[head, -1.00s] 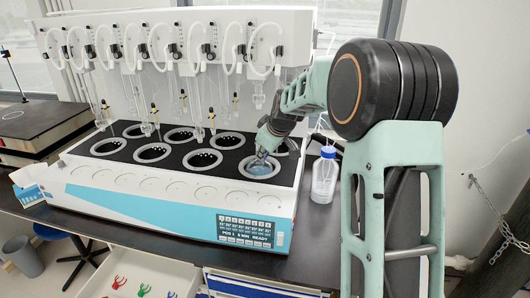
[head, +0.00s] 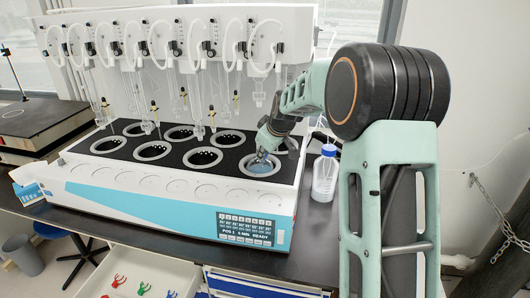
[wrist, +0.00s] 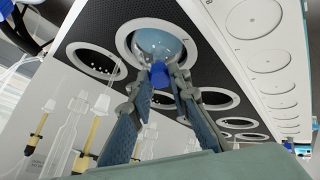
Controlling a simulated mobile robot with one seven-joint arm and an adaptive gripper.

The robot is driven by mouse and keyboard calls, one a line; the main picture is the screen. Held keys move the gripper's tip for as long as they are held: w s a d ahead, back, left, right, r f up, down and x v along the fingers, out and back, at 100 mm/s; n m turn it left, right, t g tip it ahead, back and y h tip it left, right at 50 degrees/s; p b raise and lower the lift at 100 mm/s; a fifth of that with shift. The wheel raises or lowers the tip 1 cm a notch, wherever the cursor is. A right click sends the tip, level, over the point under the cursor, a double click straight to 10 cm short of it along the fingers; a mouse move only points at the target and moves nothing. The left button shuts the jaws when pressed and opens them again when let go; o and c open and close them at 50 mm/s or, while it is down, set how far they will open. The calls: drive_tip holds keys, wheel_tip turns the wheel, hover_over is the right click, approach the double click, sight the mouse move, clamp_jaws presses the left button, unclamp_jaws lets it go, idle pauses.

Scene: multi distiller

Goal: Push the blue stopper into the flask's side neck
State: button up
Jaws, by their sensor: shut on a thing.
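The round flask with bluish liquid (head: 259,168) sits in the front-right well of the distiller. It also shows in the wrist view (wrist: 160,44), inside the pale well ring. The blue stopper (wrist: 159,75) is between my fingertips, at the near edge of the flask. My gripper (wrist: 160,84) is shut on the stopper; in the head view my gripper (head: 262,155) is low over the flask. The side neck is hidden behind the stopper and fingers, so I cannot tell how deep the stopper sits in it.
The white distiller (head: 150,195) has several empty wells to the left and glass tubes hanging above them. A clear bottle with a blue cap (head: 325,175) stands to its right on the dark bench. An open drawer (head: 150,270) is below the front.

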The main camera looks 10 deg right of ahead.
drive_tip(key=shift+w+f, duration=0.25)
drive_tip(key=shift+f, duration=0.2)
idle(0.4)
drive_tip(key=o, duration=0.8)
drive_tip(key=v, duration=1.2)
drive_tip(key=shift+w+r, duration=0.1)
